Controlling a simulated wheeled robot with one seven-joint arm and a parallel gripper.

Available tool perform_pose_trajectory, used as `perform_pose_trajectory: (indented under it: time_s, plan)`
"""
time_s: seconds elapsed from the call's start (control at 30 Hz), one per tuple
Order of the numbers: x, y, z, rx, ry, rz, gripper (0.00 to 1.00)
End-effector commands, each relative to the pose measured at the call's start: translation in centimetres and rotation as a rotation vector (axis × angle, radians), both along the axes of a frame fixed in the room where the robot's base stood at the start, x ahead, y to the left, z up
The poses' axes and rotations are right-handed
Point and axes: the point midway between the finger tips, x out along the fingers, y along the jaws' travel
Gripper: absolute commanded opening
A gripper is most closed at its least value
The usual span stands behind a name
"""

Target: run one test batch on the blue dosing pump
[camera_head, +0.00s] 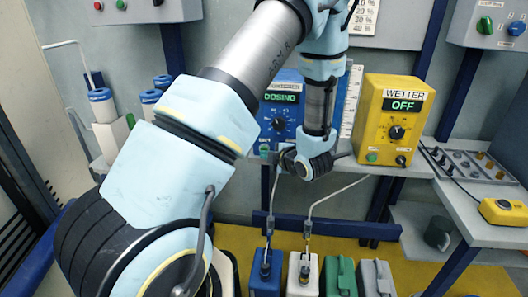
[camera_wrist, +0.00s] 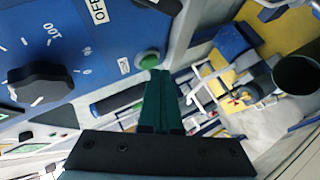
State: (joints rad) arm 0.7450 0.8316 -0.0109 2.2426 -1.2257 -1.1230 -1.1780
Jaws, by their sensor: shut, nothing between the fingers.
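The blue dosing pump (camera_head: 296,83) stands on the shelf behind my arm, its lit green display (camera_head: 281,98) seeming to read DOSING. Its black dial (camera_head: 278,124) is below the display; the dial also shows large in the wrist view (camera_wrist: 40,84). A round green button (camera_wrist: 148,60) sits near the panel's edge, beside a small white label (camera_wrist: 124,65). My gripper (camera_wrist: 160,76) is shut and empty, its dark green fingertips right by this button. I cannot tell whether they touch it. In the head view my wrist covers part of the pump's lower right.
A yellow pump (camera_head: 390,118) marked WETTER, display OFF, stands to the right. Blue, white, green and grey canisters (camera_head: 303,274) stand below, with hoses rising from two. A grey bench (camera_head: 480,205) is at right, and blue-capped cylinders (camera_head: 102,104) at left.

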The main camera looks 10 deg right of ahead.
Motion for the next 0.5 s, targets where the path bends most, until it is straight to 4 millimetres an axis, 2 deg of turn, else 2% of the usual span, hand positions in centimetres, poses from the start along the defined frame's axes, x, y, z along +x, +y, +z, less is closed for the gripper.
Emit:
perform_pose_trajectory:
  time_s: [0.13, 0.5]
  plan:
    - [-0.67, 0.15, -0.06, 0.001, 0.001, -0.002, 0.00]
    - [-0.97, 0.23, -0.07, 0.002, 0.001, -0.001, 0.00]
